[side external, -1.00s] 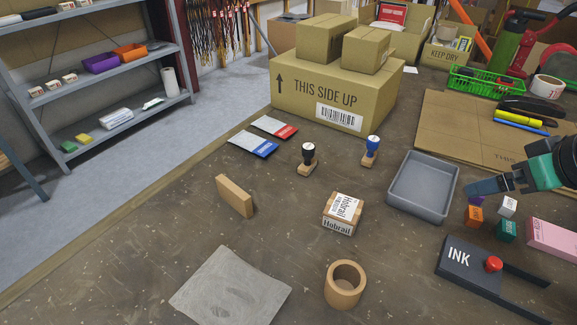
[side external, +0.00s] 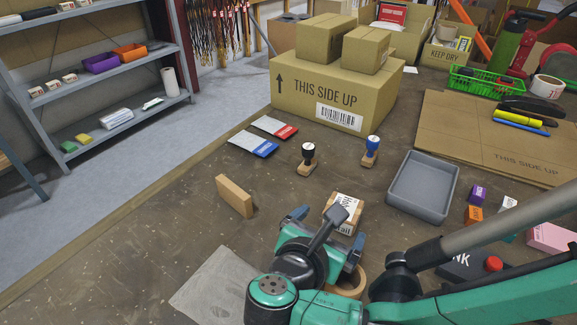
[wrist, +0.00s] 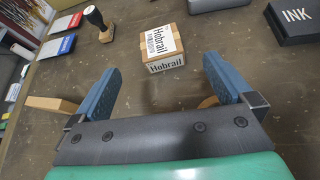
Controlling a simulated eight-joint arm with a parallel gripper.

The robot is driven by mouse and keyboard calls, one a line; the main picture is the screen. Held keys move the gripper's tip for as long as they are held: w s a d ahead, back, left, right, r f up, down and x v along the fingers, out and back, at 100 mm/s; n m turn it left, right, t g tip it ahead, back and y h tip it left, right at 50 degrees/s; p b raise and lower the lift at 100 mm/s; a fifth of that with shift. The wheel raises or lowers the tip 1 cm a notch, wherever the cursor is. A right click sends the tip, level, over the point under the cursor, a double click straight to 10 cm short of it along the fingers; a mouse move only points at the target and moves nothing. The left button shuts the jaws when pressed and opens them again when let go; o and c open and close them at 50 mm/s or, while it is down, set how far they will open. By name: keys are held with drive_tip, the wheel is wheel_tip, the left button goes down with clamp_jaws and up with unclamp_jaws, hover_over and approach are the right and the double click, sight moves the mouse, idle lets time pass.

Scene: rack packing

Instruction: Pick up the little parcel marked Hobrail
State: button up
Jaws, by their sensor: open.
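The little parcel marked Hobrail (side external: 341,211) is a small brown box with white labels, sitting on the table. In the side view my gripper partly covers it. In the wrist view the parcel (wrist: 159,47) is upright ahead of the fingers, and its name reads on the top and front. My gripper (side external: 322,237) is open and empty, with its blue fingers spread wide. In the wrist view the gripper (wrist: 160,85) has one finger to each side of the parcel's line, with the parcel beyond the tips.
A wooden block (side external: 234,196) stands to the left and a tan ring (side external: 351,282) lies under my arm. Two stamps (side external: 307,158) stand behind the parcel. A grey tray (side external: 423,188) is at right. Table between fingers and parcel is clear.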

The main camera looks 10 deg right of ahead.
drive_tip(key=shift+s+a+f+n+t, duration=0.4)
drive_tip(key=shift+s+a+f+n, duration=0.15)
drive_tip(key=shift+s+a+n, duration=0.1)
drive_tip(key=x, duration=1.2)
drive_tip(key=shift+s+d+r, duration=0.1)
drive_tip(key=shift+d+r, duration=0.05)
drive_tip(key=shift+r, duration=0.05)
drive_tip(key=c, duration=1.2)
drive_tip(key=shift+r, duration=0.2)
